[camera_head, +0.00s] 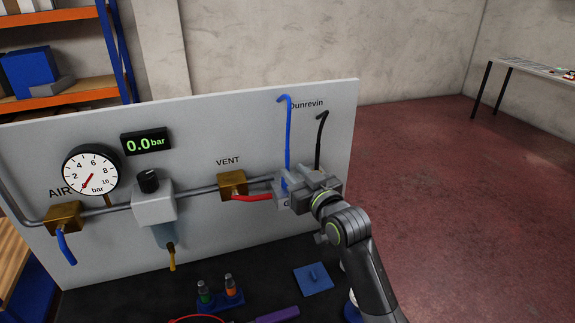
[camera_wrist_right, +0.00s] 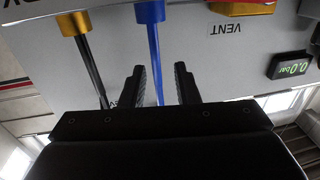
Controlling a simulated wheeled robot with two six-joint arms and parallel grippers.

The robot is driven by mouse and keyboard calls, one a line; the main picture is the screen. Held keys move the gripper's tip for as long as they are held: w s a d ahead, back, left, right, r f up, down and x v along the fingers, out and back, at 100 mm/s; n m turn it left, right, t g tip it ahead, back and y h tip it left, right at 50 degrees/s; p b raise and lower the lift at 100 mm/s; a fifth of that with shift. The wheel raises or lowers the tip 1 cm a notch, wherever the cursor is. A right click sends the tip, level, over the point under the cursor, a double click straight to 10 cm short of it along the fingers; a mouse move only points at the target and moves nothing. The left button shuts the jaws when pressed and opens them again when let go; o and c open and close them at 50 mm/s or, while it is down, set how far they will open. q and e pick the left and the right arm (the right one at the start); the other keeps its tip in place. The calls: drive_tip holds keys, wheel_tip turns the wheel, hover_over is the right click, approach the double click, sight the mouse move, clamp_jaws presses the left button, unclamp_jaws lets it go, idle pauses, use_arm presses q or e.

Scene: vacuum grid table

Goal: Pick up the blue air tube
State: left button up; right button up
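The blue air tube (camera_head: 288,135) stands upright against the grey panel, with its top end bent over to the left. My right gripper (camera_head: 287,188) is at the tube's lower part and hides its lower end in the head view. In the right wrist view, the blue tube (camera_wrist_right: 155,50) runs between the two fingers of my right gripper (camera_wrist_right: 160,85). The fingers are apart, with a gap on each side of the tube. My left gripper is not in view.
A black tube (camera_head: 319,143) stands just right of the blue one. The panel (camera_head: 230,125) also carries a gauge (camera_head: 91,170), a 0.0 bar display (camera_head: 146,142), and a VENT valve (camera_head: 232,184) with a red lever (camera_head: 252,198). Several small items lie on the dark bench below.

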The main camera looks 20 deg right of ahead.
sight(288, 164)
drive_tip(key=shift+w+a+p, duration=0.15)
drive_tip(key=shift+w+p, duration=1.05)
drive_tip(key=shift+w, duration=1.15)
drive_tip(key=shift+w+a+f, duration=0.1)
drive_tip(key=shift+w, duration=0.25)
drive_tip(key=shift+c, duration=0.5)
clamp_jaws()
